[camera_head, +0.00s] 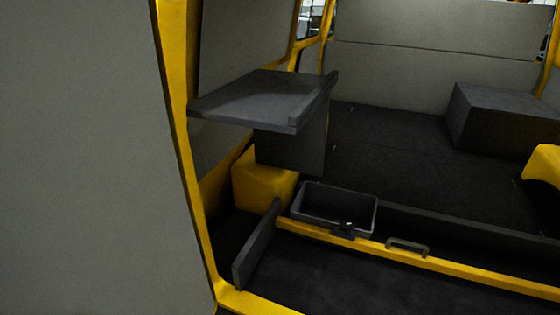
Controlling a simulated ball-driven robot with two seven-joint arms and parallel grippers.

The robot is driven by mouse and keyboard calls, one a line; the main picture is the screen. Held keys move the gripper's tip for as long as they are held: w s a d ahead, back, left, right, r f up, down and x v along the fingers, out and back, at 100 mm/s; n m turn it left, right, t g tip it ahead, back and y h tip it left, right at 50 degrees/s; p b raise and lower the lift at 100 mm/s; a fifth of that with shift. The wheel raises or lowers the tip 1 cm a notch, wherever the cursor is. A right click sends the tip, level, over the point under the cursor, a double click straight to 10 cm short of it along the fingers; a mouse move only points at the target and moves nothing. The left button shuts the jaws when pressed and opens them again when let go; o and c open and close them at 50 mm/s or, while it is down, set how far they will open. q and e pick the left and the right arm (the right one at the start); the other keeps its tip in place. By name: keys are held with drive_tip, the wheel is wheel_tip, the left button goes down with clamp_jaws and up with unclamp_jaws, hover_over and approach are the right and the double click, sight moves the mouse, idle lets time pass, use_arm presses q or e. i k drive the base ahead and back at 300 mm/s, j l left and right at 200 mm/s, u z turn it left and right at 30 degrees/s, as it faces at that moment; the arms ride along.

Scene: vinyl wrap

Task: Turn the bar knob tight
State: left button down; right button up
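A small dark fitting (344,229) sits at the front of the grey bin, against the yellow bar (460,266). It looks like a knob, but it is too small and dark to tell its shape or how tight it is. A grey handle (408,247) stands on the bar to its right. Neither of my grippers shows in the head view, and nothing is seen touching the fitting.
An open grey bin (333,207) stands behind the bar. A grey shelf (265,98) juts out above, at the left. A dark upright panel (257,246) stands left of the bin. A large grey panel (85,160) fills the left side. The dark floor (400,150) behind is mostly clear.

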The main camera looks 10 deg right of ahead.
sight(345, 226)
drive_tip(key=z, duration=1.6)
drive_tip(key=k+l, duration=0.1)
drive_tip(key=l, duration=0.85)
drive_tip(key=k+l, duration=0.15)
drive_tip(key=l, duration=0.35)
